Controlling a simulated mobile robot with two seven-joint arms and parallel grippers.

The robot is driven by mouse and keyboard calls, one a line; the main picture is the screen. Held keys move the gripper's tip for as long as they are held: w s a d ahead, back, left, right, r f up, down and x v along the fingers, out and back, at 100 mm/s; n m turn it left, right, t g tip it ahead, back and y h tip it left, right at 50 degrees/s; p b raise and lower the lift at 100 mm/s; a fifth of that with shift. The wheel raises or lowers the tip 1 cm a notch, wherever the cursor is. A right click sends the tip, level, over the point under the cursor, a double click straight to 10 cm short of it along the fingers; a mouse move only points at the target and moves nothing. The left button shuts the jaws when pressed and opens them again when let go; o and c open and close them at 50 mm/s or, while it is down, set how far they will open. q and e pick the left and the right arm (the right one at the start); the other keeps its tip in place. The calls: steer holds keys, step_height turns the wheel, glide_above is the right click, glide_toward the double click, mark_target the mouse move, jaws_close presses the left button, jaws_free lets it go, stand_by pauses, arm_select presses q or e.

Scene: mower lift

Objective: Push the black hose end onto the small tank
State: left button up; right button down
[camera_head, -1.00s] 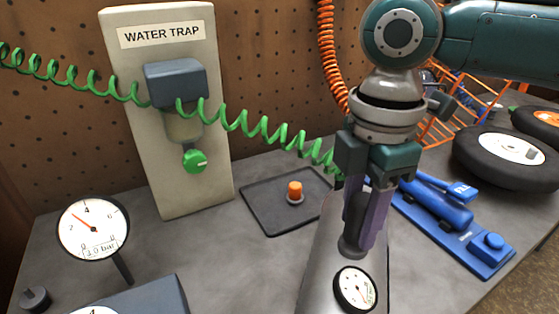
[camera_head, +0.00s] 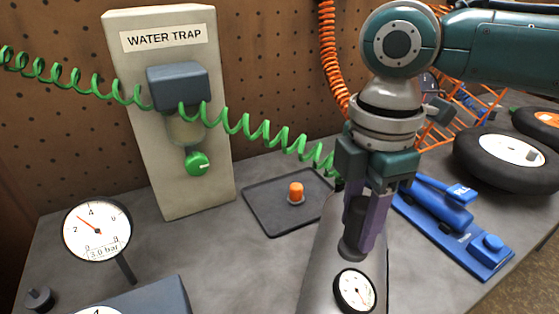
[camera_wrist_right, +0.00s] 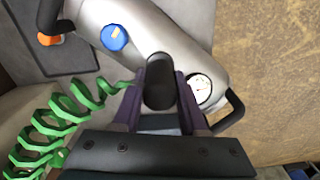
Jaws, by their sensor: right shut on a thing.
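My right gripper (camera_head: 365,235) points down over the small tank and is shut on the black hose end. The small tank (camera_head: 318,270) is a grey cylinder with a round gauge on it. The black hose end (camera_head: 350,246) shows as a dark cylinder between the purple fingers. In the right wrist view it (camera_wrist_right: 160,85) sits between the fingertips, in front of the silver tank (camera_wrist_right: 150,25), with the green coil leading to it. The fitting under the hose end is hidden, so I cannot tell whether they touch. My left gripper is not in view.
A green coiled hose (camera_head: 255,128) runs from the water trap panel (camera_head: 185,190) to my gripper. A dark tray (camera_head: 255,208) holds an orange-capped piece (camera_head: 296,191). A blue foot pump (camera_head: 480,262) and black wheels (camera_head: 470,160) lie right. A pressure gauge (camera_head: 97,231) stands left.

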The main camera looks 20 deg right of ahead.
mark_target(364, 203)
steer(key=shift+f+b, duration=0.3)
steer(key=shift+f, duration=0.35)
steer(key=c, duration=0.7)
jaws_free()
steer(key=shift+c, duration=0.2)
steer(key=shift+r, duration=0.15)
step_height(364, 203, up, 4)
steer(key=p, duration=0.4)
steer(key=shift+p, duration=0.3)
step_height(364, 203, up, 7)
steer(key=p, duration=0.8)
